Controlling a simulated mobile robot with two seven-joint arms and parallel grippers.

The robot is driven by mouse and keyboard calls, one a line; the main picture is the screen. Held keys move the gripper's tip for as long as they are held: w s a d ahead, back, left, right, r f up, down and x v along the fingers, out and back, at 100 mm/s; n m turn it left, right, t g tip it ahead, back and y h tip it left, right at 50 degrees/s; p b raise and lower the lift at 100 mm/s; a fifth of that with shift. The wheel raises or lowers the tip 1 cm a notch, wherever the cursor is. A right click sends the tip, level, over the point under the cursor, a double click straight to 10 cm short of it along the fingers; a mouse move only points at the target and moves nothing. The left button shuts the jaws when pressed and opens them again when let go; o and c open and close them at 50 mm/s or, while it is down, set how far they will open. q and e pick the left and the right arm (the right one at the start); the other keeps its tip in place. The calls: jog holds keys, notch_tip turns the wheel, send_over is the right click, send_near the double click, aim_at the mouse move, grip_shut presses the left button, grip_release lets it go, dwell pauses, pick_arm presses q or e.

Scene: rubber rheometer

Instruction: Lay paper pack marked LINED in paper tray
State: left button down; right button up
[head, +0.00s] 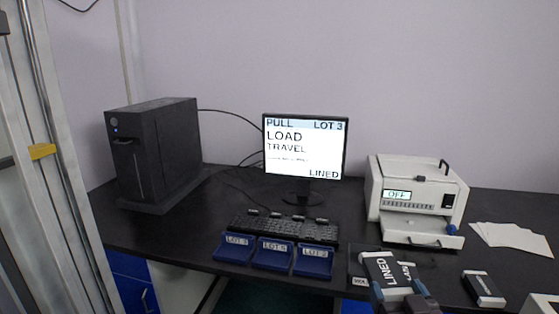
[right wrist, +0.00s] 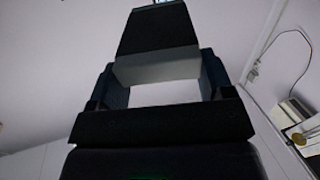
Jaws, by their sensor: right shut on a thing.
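The paper pack marked LINED (head: 379,267) is dark with a white label band and is held tilted at the lower right of the head view. My right gripper (head: 404,290) is shut on it. In the right wrist view the pack (right wrist: 158,35) shows a dark face and a pale edge between the two fingers (right wrist: 163,90). A dark, low tray-like thing (head: 354,262) with a small white tag lies behind and left of the pack, partly hidden by it; I cannot read the tag or tell whether they touch. My left gripper is not in view.
A second dark pack (head: 483,288) lies on the black table to the right. A white machine (head: 415,196) reading OFF stands behind. Three blue lot trays (head: 272,254) and a keyboard (head: 285,227) lie left. A monitor (head: 305,145) shows LINED. Pale sheets (head: 513,238) lie right.

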jog(key=s+a+f, duration=0.1)
jog(key=s+f, duration=0.3)
jog(key=f, duration=0.1)
jog(key=w+r, duration=0.2)
jog(key=w+d+r, duration=0.1)
jog(key=w+r, duration=0.1)
jog(key=r, duration=0.1)
jog(key=shift+w+r, duration=0.2)
jog(key=shift+r, duration=0.05)
jog(key=w+d+r+m+h, duration=0.1)
jog(key=w+d+r+h, duration=0.15)
jog(key=w+d, duration=0.6)
jog(key=w+d+r+m+h, duration=0.25)
jog(key=w+d, duration=0.35)
jog(key=d, duration=0.5)
jog(key=w+d+f, duration=0.1)
jog(key=d+f, duration=0.3)
jog(key=d, duration=0.1)
jog(key=shift+w+f+g, duration=0.15)
jog(key=shift+f+g, duration=0.15)
jog(key=shift+d, duration=0.1)
